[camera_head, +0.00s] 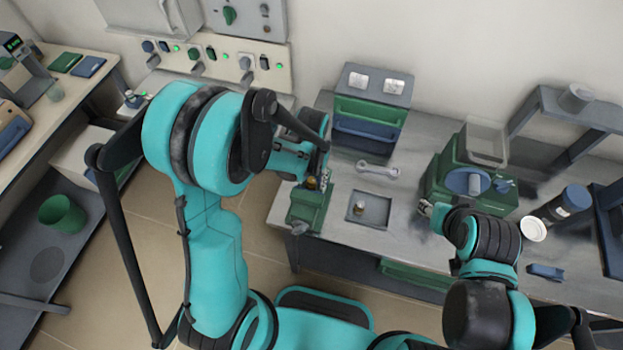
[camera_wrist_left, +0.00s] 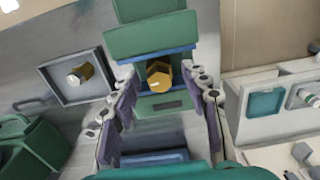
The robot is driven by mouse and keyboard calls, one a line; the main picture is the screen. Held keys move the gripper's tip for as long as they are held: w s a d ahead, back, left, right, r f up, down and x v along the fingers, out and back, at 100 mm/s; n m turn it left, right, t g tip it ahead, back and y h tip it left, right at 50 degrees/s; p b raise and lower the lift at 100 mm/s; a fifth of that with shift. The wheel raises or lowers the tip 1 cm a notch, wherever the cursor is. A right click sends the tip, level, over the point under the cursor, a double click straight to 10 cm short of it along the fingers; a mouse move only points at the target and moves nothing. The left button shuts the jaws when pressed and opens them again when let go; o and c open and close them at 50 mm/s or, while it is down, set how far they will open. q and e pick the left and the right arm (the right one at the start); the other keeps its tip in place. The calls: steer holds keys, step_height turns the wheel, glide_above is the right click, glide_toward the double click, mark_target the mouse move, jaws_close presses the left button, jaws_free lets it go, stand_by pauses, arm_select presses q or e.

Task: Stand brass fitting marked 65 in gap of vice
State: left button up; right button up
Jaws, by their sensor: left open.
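The green vice (camera_head: 307,208) stands at the near left edge of the bench; in the left wrist view its jaws (camera_wrist_left: 150,41) have blue faces. A brass fitting (camera_wrist_left: 159,76) with a hexagonal head is seen end-on in the vice gap, between the jaws; it also shows in the head view (camera_head: 311,183). Its marking cannot be read. My left gripper (camera_head: 318,175) is over the vice, open, with one finger on each side of this fitting and visible space between. My right gripper (camera_head: 427,208) is beside the green machine; its fingers are too small to judge.
A square grey tray (camera_head: 384,223) right of the vice holds another brass fitting (camera_head: 359,208). A wrench (camera_head: 376,170) lies behind it, before a drawer block (camera_head: 371,112). A green machine (camera_head: 447,178) stands right. Bare bench lies between tray and machine.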

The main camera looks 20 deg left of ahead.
arm_select(q)
step_height(320, 180, up, 10)
steer(key=p, duration=0.3)
steer(key=s+a+r+t, duration=0.4)
steer(key=s+r+t, duration=0.3)
steer(key=s+r, duration=0.3)
steer(key=shift+s+a+r, duration=0.25)
steer(key=shift+a+r, duration=0.1)
steer(key=shift+r, duration=0.1)
step_height(320, 180, down, 11)
steer(key=b, duration=1.1)
steer(key=shift+r, duration=0.15)
